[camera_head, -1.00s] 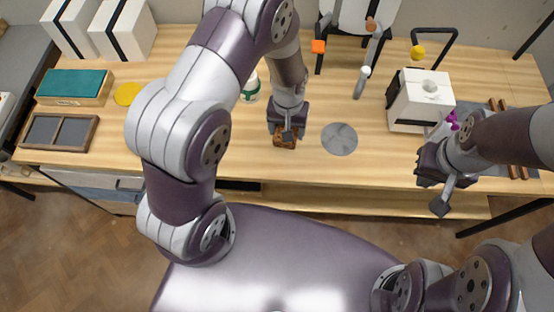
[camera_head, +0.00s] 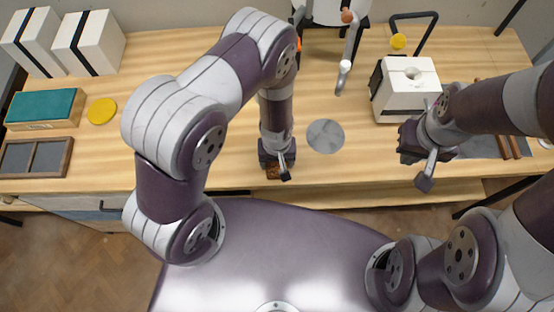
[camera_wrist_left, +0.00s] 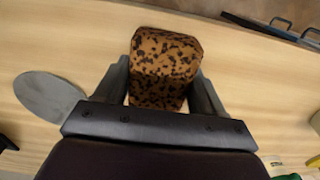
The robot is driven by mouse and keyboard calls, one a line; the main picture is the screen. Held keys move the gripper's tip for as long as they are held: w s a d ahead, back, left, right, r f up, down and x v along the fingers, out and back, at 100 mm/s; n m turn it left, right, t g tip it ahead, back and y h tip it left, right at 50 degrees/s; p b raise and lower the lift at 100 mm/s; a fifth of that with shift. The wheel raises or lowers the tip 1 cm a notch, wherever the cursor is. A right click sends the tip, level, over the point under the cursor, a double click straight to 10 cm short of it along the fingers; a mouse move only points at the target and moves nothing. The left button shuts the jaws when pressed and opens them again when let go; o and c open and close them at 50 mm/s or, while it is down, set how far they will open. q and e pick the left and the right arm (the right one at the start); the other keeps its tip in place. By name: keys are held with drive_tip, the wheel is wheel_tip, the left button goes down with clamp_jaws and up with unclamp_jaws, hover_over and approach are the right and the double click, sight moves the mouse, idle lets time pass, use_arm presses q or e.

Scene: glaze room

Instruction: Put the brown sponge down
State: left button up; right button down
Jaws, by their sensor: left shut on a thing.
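The brown sponge (camera_wrist_left: 163,68) has dark speckles and sits between the two fingers of my left gripper (camera_wrist_left: 165,85) in the left wrist view. In the head view only a small part of the sponge (camera_head: 273,172) shows under my left gripper (camera_head: 276,165), near the table's front edge. The left gripper is shut on it. I cannot tell whether the sponge touches the table. My right gripper (camera_head: 418,160) is at the right, near the table's front; its fingers are too unclear to tell their opening.
A grey disc (camera_head: 325,136) lies right of the left gripper; it also shows in the left wrist view (camera_wrist_left: 48,97). A white box-shaped device (camera_head: 408,92) stands behind the right gripper. A yellow disc (camera_head: 102,111), a teal-topped box (camera_head: 45,107) and a framed tray (camera_head: 37,157) are at the left.

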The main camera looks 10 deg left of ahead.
use_arm(q)
drive_tip(key=shift+f, duration=0.2)
drive_tip(key=o, duration=0.9)
drive_tip(key=shift+o, duration=1)
